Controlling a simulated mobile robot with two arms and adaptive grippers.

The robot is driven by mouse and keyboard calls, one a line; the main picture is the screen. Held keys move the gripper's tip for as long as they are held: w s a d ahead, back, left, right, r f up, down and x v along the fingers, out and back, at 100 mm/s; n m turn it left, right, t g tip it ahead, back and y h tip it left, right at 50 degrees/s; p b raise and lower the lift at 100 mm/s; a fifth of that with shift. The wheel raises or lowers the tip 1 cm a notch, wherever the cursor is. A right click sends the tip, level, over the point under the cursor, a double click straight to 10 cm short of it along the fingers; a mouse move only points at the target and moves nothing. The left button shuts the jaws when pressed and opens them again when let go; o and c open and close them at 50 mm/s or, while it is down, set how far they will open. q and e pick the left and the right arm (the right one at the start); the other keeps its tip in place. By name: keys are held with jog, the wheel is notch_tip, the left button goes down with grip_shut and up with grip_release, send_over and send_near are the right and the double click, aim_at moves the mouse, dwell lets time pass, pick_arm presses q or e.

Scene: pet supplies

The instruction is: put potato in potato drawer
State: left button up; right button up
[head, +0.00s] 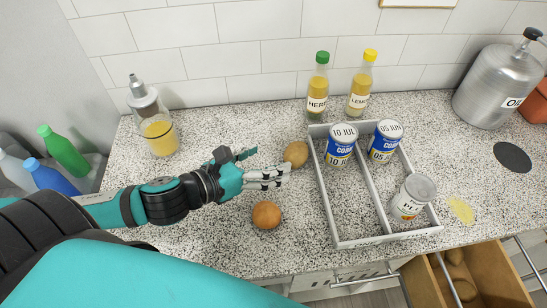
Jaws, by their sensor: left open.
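A brown, slightly elongated potato (295,153) lies on the speckled counter, left of the white divided tray. My left gripper (272,172) is open and empty, with its fingers pointing right and their tips close to the potato's lower left side. I cannot tell whether they touch it. A rounder orange-brown vegetable (266,214), perhaps an onion, lies below the gripper. An open wooden drawer (510,284) at the lower right holds several brown potatoes (459,276) and has a divider. My right gripper is not in view.
The white tray (334,222) holds two blue cans (341,145) (385,141) and a white-labelled can (412,197). Two yellow bottles (317,88) (361,86) stand behind it. A yellow spill (461,210) lies right of the tray.

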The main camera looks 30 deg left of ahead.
pick_arm(q)
jog(key=w+d+r+m+g+h, duration=0.2)
jog(key=d+r+m+g+h, duration=0.15)
jog(key=d+r+h, duration=0.85)
jog(key=n+g+y+p, duration=0.1)
jog(key=n+g+y, duration=0.8)
jog(key=y, duration=0.6)
send_near(294, 147)
jog(key=shift+n+t, duration=0.45)
jog(key=shift+n, duration=0.2)
jog(key=p+x, duration=0.1)
jog(key=x, duration=0.1)
jog(key=p+x, duration=0.2)
jog(key=x, duration=0.1)
jog(key=shift+s+d+f, duration=0.2)
jog(key=shift+f, duration=0.1)
jog(key=shift+f+p, duration=0.25)
jog(key=shift+p, duration=0.1)
jog(key=p+x, duration=0.1)
jog(key=x, duration=0.1)
jog(key=p+x, duration=0.1)
jog(key=x, duration=0.1)
jog(key=shift+s+f, duration=0.2)
jog(key=shift+f, duration=0.2)
jog(key=shift+w+r, duration=0.1)
jog(key=c, duration=1.5)
